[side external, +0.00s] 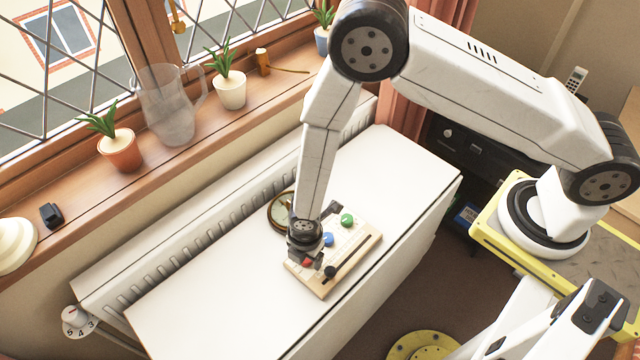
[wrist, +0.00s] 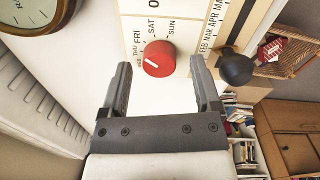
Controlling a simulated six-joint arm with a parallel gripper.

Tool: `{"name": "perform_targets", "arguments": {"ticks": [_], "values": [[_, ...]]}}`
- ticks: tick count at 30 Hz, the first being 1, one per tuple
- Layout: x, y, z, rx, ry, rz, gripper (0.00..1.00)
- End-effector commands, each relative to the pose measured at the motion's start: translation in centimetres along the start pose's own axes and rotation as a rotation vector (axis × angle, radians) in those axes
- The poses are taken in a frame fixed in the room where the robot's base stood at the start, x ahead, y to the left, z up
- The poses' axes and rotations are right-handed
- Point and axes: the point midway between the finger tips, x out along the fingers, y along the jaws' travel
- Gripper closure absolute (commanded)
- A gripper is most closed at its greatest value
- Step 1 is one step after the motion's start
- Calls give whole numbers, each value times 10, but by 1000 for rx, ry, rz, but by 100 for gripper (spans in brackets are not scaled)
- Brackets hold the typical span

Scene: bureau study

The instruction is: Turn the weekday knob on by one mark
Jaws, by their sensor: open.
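The red weekday knob (wrist: 158,58) sits on the cream calendar board (wrist: 133,8). My gripper (wrist: 159,66) is open, with one finger on each side of the knob in that view.
A black knob (side external: 330,271) stands at the board's slider slot, close to the gripper. Blue (side external: 328,239) and green (side external: 347,220) knobs sit further along the board. A round clock (side external: 277,212) lies behind my wrist. The white top (side external: 215,300) is clear at left.

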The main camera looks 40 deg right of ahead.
Motion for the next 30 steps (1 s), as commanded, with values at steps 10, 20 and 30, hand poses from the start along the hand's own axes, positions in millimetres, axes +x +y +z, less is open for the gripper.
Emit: {"name": "perform_targets", "arguments": {"ticks": [10,20,30], "values": [[5,0,0,0,1,1,20],[5,0,0,0,0,1,96],[5,0,0,21,0,1,100]]}}
